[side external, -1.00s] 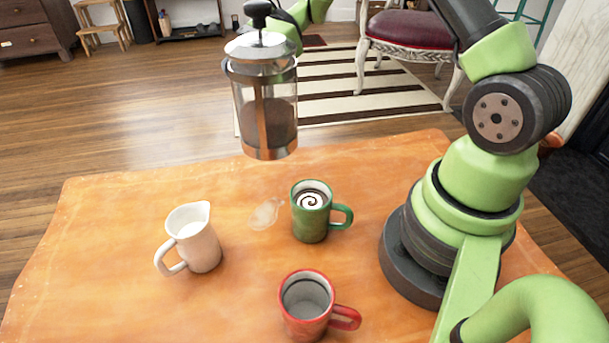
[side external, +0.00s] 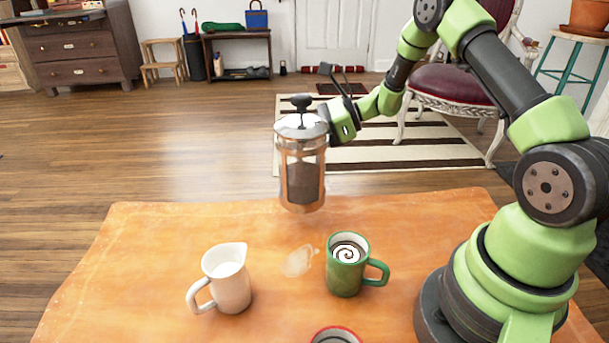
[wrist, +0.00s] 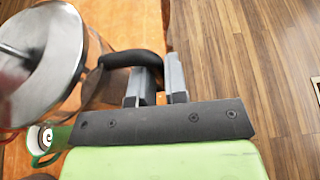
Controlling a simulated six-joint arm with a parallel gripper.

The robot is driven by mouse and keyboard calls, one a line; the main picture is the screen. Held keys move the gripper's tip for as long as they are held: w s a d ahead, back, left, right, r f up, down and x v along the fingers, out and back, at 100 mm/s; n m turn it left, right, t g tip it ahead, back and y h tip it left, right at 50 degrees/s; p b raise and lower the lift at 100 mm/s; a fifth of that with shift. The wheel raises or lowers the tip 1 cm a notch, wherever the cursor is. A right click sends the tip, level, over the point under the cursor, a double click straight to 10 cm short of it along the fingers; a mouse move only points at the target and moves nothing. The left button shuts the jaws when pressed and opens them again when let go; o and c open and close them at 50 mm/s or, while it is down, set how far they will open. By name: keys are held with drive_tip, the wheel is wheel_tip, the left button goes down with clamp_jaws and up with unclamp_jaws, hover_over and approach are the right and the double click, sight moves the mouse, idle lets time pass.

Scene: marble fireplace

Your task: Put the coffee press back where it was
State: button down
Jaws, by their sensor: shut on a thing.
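The coffee press (side external: 303,178) is a glass cylinder with a metal lid, black knob and dark contents. It hangs upright in the air by the far edge of the orange table (side external: 150,260) in the side view. My gripper (side external: 327,118) is at its right, shut on its black handle. In the wrist view, the fingers (wrist: 156,88) close around the end of the dark handle (wrist: 130,58), and the metal lid (wrist: 40,65) fills the upper left.
A white pitcher (side external: 227,280) stands left of the stain, and a green mug (side external: 345,275) with a swirled drink stands right of it. A red mug (side external: 335,333) is cut off at the bottom edge. The table's left part is clear.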

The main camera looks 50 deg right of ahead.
drive_tip(key=shift+f, duration=3.05)
drive_tip(key=c, duration=1.1)
unclamp_jaws()
drive_tip(key=shift+c, duration=0.2)
